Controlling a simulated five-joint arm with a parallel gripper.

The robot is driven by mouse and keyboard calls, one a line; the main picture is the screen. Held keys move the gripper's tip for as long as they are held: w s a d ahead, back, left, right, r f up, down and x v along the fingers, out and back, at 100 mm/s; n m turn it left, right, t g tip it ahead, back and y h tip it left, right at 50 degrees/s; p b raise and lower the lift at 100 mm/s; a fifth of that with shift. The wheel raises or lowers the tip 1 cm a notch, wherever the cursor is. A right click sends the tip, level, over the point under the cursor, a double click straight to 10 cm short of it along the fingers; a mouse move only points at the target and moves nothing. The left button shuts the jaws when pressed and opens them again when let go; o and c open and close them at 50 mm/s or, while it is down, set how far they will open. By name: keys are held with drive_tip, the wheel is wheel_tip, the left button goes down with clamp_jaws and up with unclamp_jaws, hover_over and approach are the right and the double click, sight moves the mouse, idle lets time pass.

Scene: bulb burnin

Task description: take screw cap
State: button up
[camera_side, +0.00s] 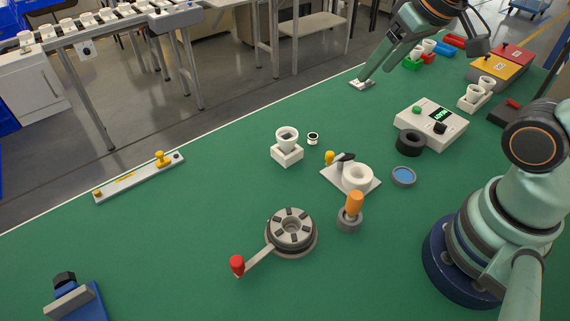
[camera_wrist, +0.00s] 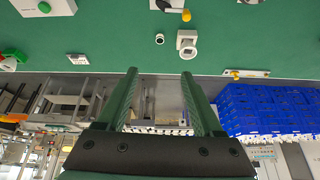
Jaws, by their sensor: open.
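A small round white piece with a dark top, which looks like the screw cap (camera_side: 313,138), stands on the green table. It also shows in the wrist view (camera_wrist: 159,39), in line with the gap between my fingers. My gripper (camera_side: 366,74) is raised at the upper right of the side view, apart from the cap. In the wrist view my gripper (camera_wrist: 159,73) has its two green fingers wide apart with nothing between them. The cap's fine detail is too small to tell.
A white block with a cup-like socket (camera_side: 287,154) stands close beside the cap. A white plate with a ring (camera_side: 357,175), an orange-handled tool (camera_side: 354,203), a grey round fixture with a red-knobbed crank (camera_side: 291,232) and a control box (camera_side: 431,122) stand nearby. The left-middle table has free room.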

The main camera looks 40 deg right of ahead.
drive_tip(key=w+f+m+g, duration=0.3)
drive_tip(key=w+f+m, duration=0.1)
drive_tip(key=w+m, duration=0.6)
drive_tip(key=w+f+m, duration=0.1)
drive_tip(key=f+m, duration=0.2)
drive_tip(key=f, duration=0.2)
drive_tip(key=w+f+m+g, duration=0.1)
drive_tip(key=w+f+m, duration=0.1)
drive_tip(key=f, duration=0.3)
drive_tip(key=w+f+m+g, duration=0.1)
drive_tip(key=f+m, duration=0.4)
drive_tip(key=shift+w+d+f, duration=0.2)
drive_tip(key=shift+w+d, duration=0.05)
drive_tip(key=shift+w, duration=0.05)
drive_tip(key=shift+w+a+f, duration=0.1)
drive_tip(key=shift+a+f, duration=0.05)
drive_tip(key=shift+f, duration=1.2)
drive_tip(key=shift+a+f, duration=0.1)
drive_tip(key=shift+f, duration=1.2)
clamp_jaws()
